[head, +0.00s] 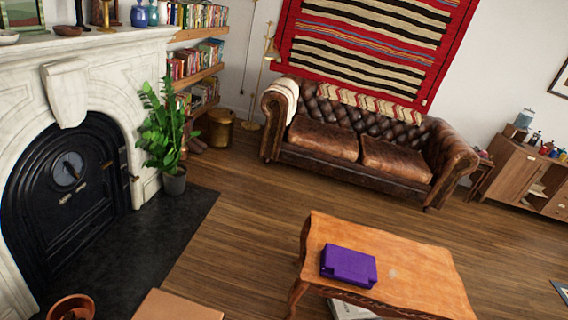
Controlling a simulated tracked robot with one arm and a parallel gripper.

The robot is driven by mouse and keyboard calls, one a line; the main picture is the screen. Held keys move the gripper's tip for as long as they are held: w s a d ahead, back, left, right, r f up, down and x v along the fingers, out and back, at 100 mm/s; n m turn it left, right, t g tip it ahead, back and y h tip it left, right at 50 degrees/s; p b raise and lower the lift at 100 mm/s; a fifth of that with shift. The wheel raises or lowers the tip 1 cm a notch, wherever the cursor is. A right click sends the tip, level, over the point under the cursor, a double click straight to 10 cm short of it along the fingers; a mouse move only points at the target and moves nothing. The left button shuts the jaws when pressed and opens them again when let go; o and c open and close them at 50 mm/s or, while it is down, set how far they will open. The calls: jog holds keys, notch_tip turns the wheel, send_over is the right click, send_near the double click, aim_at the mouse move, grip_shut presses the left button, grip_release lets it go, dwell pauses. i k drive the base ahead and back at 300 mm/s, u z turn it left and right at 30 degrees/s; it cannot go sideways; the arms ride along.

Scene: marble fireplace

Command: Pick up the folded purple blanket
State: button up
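The folded purple blanket (348,266) lies flat on the wooden coffee table (425,272), near the table's left end. It looks like a compact, roughly rectangular purple block. Nothing touches it except the tabletop. My gripper does not show in the head view, so its state is hidden. The view is tilted and looks down on the room from some distance.
A brown leather sofa (365,150) stands behind the table, with open wooden floor (235,232) between. At left are a marble fireplace (100,62), a dark hearth slab (130,250) and a potted plant (174,183). A brown surface (178,306) shows at the bottom edge.

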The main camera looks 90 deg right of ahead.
aim_at(346, 264)
jog(key=z, duration=3.1)
jog(key=k, duration=0.9)
jog(key=i, duration=0.9)
jog(key=u, duration=0.05)
